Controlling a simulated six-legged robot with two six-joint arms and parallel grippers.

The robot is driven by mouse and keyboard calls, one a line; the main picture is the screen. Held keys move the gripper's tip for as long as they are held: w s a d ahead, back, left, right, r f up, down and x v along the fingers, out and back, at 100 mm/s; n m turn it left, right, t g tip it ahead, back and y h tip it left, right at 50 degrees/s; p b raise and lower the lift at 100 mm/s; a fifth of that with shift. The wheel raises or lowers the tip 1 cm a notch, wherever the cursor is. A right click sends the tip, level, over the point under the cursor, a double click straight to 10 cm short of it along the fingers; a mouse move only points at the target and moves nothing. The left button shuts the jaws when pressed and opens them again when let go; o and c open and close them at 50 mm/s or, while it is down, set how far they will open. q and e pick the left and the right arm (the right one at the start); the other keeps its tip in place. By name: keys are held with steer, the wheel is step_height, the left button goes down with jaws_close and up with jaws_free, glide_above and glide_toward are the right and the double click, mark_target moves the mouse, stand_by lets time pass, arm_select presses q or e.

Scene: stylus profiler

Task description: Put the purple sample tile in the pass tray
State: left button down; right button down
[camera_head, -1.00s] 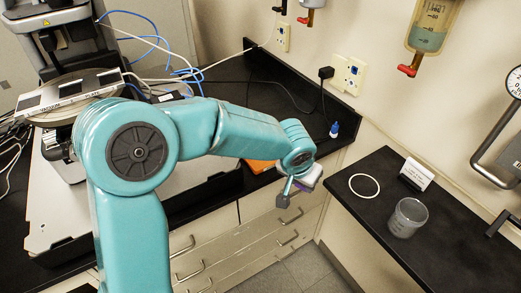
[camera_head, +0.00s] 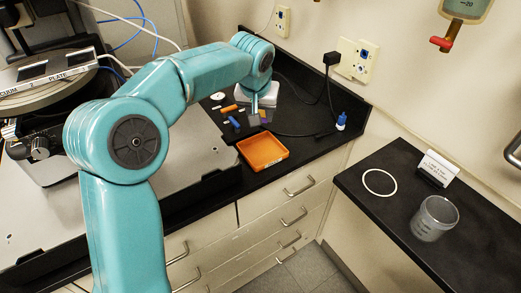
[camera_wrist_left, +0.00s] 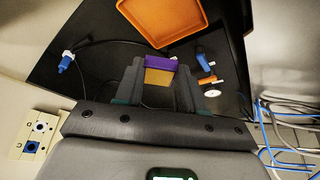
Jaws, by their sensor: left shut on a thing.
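My left gripper (camera_head: 258,114) is over the back part of the black bench. It is shut on the purple sample tile (camera_wrist_left: 160,61), which shows a purple edge and a gold-brown face between the two dark fingers in the left wrist view. In the head view the tile is small and partly hidden by the fingers. An orange square tray (camera_head: 263,151) lies on the bench in front of the gripper, apart from the tile; it also shows at the top of the left wrist view (camera_wrist_left: 160,18). My right gripper is not in view.
Small blue (camera_head: 234,122) and orange (camera_head: 229,108) items lie left of the gripper. A clear beaker (camera_head: 435,219) and white ring (camera_head: 379,182) are on the right bench.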

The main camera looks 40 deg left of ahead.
arm_select(q)
glide_above(262, 153)
steer(key=s, duration=0.1)
steer(key=f, duration=0.8)
steer(key=shift+s+d, duration=0.1)
steer(key=shift+d, duration=0.2)
step_height(262, 153, down, 5)
steer(key=shift+a+r, duration=0.1)
steer(key=shift+b, duration=0.35)
steer(key=c, duration=0.7)
jaws_free()
